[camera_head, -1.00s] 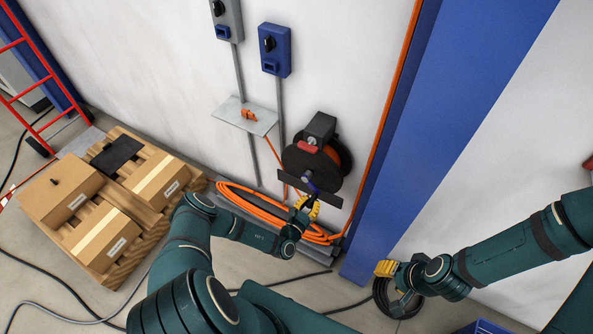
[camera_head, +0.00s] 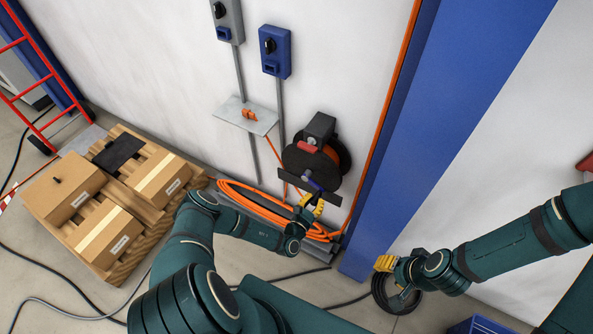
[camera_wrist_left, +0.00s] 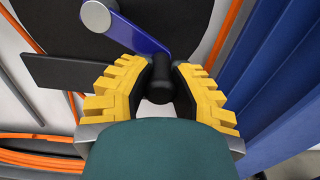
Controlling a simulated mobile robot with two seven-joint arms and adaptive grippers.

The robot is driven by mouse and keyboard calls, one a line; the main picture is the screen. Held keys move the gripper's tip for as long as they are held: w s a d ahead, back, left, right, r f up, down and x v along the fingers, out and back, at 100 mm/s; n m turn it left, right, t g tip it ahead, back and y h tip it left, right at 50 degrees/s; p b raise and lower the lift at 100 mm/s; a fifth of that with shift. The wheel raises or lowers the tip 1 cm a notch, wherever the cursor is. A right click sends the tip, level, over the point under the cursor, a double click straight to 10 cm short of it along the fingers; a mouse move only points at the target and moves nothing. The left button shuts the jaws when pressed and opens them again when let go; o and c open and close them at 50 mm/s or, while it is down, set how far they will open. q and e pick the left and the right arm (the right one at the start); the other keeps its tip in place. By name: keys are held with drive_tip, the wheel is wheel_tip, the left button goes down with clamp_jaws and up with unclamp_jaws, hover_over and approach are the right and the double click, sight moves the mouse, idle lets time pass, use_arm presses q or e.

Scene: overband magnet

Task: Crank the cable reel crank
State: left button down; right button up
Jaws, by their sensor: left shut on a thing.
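The cable reel (camera_head: 318,158) is a dark round drum with orange cable, mounted on the white wall. Its blue crank arm (camera_head: 311,184) points down and to the right from the hub. In the left wrist view the blue crank arm (camera_wrist_left: 138,36) runs from a grey hub to a black handle (camera_wrist_left: 159,82). My left gripper (camera_head: 316,198) is at the reel's lower front. Its yellow fingers (camera_wrist_left: 159,85) are shut on the black handle, one on each side. My right gripper (camera_head: 382,263) is low at the right, away from the reel; its finger opening is too small to tell.
A blue column (camera_head: 440,130) stands just right of the reel. Coiled orange cable (camera_head: 255,205) lies below it, at the wall's foot. A pallet (camera_head: 150,230) with cardboard boxes (camera_head: 62,190) is at the left. A black cable coil (camera_head: 392,300) lies near my right gripper.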

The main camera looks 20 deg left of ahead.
use_arm(q)
drive_tip(key=shift+w+a+r, duration=0.1)
drive_tip(key=shift+a+r, duration=0.1)
drive_tip(key=shift+a, duration=0.15)
drive_tip(key=shift+d+r+p, duration=0.15)
drive_tip(key=shift+r+p, duration=0.5)
drive_tip(key=shift+d+r+p, duration=0.15)
drive_tip(key=shift+r+p, duration=0.45)
drive_tip(key=shift+p, duration=0.05)
drive_tip(key=shift+f, duration=0.1)
drive_tip(key=shift+a+r+p, duration=0.15)
drive_tip(key=shift+r+p, duration=1.05)
drive_tip(key=shift+r, duration=0.15)
drive_tip(key=shift+f, duration=0.1)
